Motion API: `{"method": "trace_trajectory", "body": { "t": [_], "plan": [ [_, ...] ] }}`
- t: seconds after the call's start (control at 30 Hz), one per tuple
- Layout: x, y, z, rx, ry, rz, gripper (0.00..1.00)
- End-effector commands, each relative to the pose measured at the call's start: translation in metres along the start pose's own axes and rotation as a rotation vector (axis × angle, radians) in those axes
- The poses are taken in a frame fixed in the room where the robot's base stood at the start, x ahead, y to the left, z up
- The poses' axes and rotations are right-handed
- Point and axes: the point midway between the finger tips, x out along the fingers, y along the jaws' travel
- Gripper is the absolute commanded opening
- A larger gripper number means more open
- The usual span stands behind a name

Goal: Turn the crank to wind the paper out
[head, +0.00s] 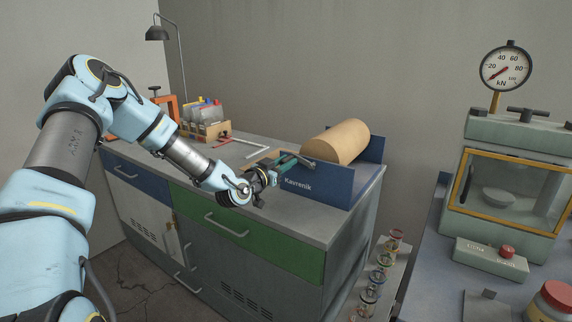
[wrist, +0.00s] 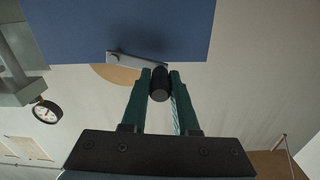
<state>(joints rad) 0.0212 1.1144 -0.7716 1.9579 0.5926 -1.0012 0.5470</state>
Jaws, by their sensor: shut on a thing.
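The paper roll (head: 338,141) is brown and lies in a blue holder (head: 338,187) marked "Kavrenik" on the bench top. In the wrist view the holder's blue side plate (wrist: 120,25) fills the upper left, with part of the roll (wrist: 118,74) showing below its edge. A grey crank arm (wrist: 132,59) runs along that edge and ends in a black knob (wrist: 160,84). My gripper (wrist: 160,78) has its two green fingers shut on the knob, one on each side. In the head view my gripper (head: 287,165) reaches the holder's left end, and the crank is mostly hidden there.
The bench (head: 345,222) carries a wooden rack of bottles (head: 205,128) and an orange frame (head: 166,106) at the back left, with a lamp (head: 158,33) behind. A glass-fronted press (head: 515,185) with a gauge (head: 506,67) stands at right. Jars (head: 373,277) sit low between.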

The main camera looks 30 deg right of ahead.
Motion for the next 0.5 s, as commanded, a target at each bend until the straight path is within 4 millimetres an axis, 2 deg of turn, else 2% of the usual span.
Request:
{"method": "trace_trajectory", "body": {
  "t": [0.03, 0.27, 0.5],
  "plan": [
    [0.0000, -0.0005, -0.0003, 0.000, 0.001, -0.001, 0.30],
    [0.0000, -0.0004, -0.0002, 0.000, 0.001, -0.001, 0.56],
    [-0.0002, -0.0003, -0.0001, 0.000, 0.001, 0.000, 0.58]
  ]
}}
